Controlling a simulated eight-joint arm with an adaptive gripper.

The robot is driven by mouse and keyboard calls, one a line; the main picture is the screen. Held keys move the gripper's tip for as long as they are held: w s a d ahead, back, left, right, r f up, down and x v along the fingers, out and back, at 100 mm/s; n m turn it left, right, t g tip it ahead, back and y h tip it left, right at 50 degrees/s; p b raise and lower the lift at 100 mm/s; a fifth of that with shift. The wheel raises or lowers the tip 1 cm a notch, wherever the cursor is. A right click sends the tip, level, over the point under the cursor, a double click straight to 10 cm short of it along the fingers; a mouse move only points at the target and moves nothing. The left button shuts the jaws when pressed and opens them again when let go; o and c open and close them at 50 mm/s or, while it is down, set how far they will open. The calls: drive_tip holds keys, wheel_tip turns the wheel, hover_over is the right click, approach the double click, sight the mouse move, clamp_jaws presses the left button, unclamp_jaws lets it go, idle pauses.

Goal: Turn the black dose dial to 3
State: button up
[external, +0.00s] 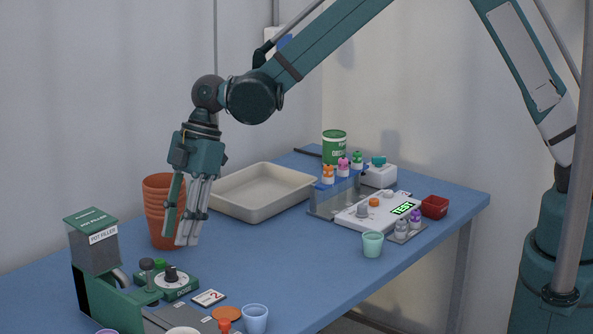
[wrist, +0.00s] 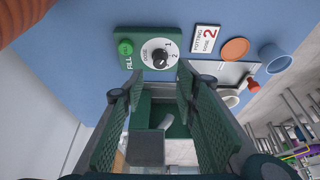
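The black dose dial (external: 171,275) is a round knob on a white disc, on top of a green control box (external: 180,287) at the front left of the table. In the wrist view the dial (wrist: 159,57) shows with a 1 and a 2 printed beside it; I cannot tell which number its pointer faces. My gripper (external: 187,241) hangs fingers-down above and behind the box, apart from the dial. In the wrist view its fingers (wrist: 160,80) are spread with nothing between them. A card (wrist: 205,39) beside the box reads "POTTING DOSE 2".
The green pot filler (external: 95,250) stands left of the box, with a green FILL button (wrist: 125,48) beside the dial. Stacked terracotta pots (external: 160,215) stand behind. An orange disc (external: 227,314) and blue cup (external: 254,319) lie to the right. The table's middle is clear.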

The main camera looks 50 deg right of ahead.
sight(171, 267)
idle(0.3)
drive_tip(key=shift+b+x, duration=0.3)
drive_tip(key=shift+x, duration=3.6)
drive_tip(key=c, duration=0.8)
